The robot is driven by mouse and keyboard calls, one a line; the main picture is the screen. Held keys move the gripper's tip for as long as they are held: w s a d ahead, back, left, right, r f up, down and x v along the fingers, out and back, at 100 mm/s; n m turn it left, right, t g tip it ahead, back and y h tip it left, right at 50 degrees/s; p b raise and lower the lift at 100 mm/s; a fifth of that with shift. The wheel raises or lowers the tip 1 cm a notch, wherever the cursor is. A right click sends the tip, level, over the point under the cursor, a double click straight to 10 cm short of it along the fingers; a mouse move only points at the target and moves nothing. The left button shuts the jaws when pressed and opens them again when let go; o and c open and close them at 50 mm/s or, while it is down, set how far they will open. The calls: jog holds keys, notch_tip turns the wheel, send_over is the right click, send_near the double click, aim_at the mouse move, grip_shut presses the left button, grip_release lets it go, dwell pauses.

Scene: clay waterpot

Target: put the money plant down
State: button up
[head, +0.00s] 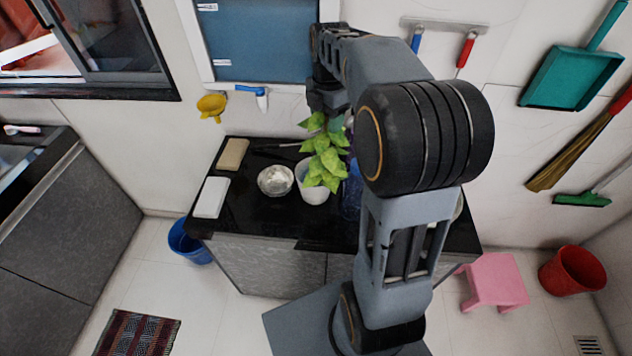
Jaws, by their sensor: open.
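The money plant (325,160) has bright green leaves and sits in a white pot (312,190). The pot appears to stand upright on the black countertop (262,215), near its front edge. My gripper (327,102) is above and behind the plant, at the end of my arm, which comes in from the right. It is open, and the pot is apart from it. The upper leaves reach close to the gripper; I cannot tell whether they touch. The fingertips are small and partly hidden.
A metal bowl (275,180) stands just left of the pot, and a blue bottle-like object (352,190) just right of it. A white box (211,197) and a beige box (233,154) lie at the counter's left. My arm hides much of the right side.

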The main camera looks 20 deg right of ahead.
jog(key=shift+c, duration=0.4)
grip_shut()
jog(key=shift+r, duration=0.1)
dwell(0.8)
